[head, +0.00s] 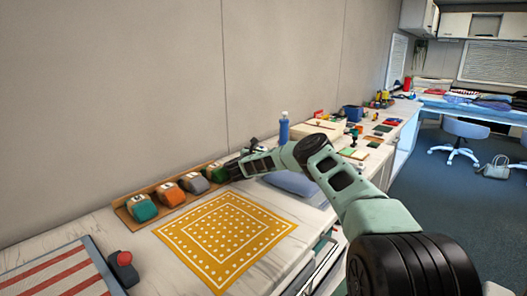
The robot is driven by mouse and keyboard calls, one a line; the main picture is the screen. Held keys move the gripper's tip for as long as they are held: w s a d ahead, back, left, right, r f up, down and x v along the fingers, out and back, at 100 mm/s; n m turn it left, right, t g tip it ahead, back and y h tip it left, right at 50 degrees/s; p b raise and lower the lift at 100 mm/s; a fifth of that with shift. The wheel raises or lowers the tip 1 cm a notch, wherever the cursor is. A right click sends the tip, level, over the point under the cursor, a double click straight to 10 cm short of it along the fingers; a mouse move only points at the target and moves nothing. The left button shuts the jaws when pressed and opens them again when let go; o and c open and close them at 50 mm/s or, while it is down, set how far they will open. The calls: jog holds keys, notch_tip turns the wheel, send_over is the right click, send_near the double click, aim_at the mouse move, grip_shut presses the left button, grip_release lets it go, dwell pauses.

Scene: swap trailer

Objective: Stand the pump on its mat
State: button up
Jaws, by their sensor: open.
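No thing here is clearly recognisable as the pump. A tall blue bottle (284,128) stands upright near the wall, behind my arm. A dark grey item with a red top (123,268) rests at the edge of the striped mat. The yellow mat (180,232) with a white dotted pattern lies flat and bare on the counter. The red and white striped mat (60,280) lies at the lower left, partly cut off. My gripper (232,169) is open, low beside the green item (214,173) at the right end of a wooden tray; its fingertips are small and hard to make out.
The wooden tray (125,217) holds several rounded items along the wall, including a teal one (143,208) and an orange one (170,193). A blue-grey cushion-like thing (292,184) lies under my arm. The far counter is crowded. A chair (468,130) stands beyond.

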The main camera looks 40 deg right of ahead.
jog(key=b+v, duration=0.1)
jog(key=v, duration=0.6)
jog(key=shift+s+a, duration=0.1)
jog(key=shift+a, duration=0.15)
jog(key=shift+r, duration=0.1)
